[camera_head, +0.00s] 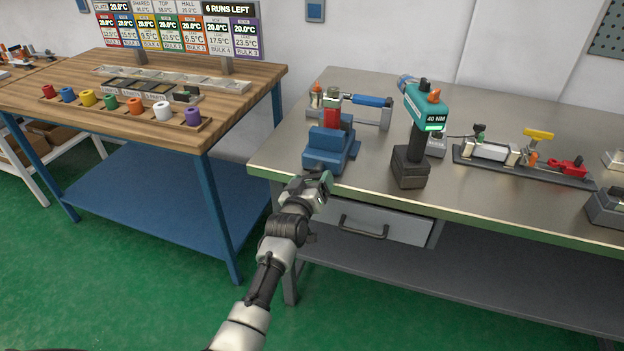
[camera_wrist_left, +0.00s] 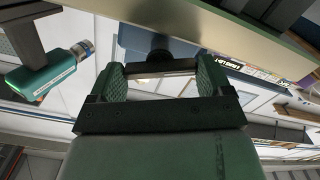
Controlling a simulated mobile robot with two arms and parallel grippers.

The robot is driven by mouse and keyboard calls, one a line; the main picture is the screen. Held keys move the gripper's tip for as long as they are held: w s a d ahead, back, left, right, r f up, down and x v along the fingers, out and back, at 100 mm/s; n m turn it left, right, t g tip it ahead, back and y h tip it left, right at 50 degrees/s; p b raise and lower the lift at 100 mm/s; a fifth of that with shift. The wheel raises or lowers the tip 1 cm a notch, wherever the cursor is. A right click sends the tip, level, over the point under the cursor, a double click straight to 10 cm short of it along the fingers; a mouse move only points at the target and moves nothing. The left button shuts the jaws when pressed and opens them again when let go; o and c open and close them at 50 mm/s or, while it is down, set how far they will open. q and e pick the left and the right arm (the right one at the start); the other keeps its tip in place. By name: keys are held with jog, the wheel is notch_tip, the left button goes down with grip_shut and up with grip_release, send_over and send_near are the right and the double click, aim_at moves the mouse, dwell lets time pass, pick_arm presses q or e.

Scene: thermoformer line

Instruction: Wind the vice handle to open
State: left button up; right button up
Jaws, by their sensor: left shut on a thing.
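My left gripper (camera_head: 319,184) is at the vice's front, just off the bench edge. In the left wrist view its two green-padded fingers (camera_wrist_left: 162,80) are shut on the vice handle (camera_wrist_left: 160,69), a thin bar lying across between them. The dark round screw end (camera_wrist_left: 160,52) shows just beyond the bar. In the head view my gripper hides the handle. My right gripper is not in view.
A teal torque driver (camera_head: 427,105) stands on a dark base right of the vice. A blue-handled tool (camera_head: 371,101) lies behind the vice. A fixture plate (camera_head: 520,167) is farther right. A drawer (camera_head: 375,224) hangs below the bench edge. A wooden table (camera_head: 235,88) stands left across a gap.

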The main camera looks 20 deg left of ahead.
pick_arm(q)
jog(key=shift+n, duration=0.6)
jog(key=o, duration=0.8)
jog(key=shift+s, duration=0.1)
jog(key=s, duration=1)
jog(key=shift+s+a, duration=0.2)
jog(key=shift+s, duration=0.15)
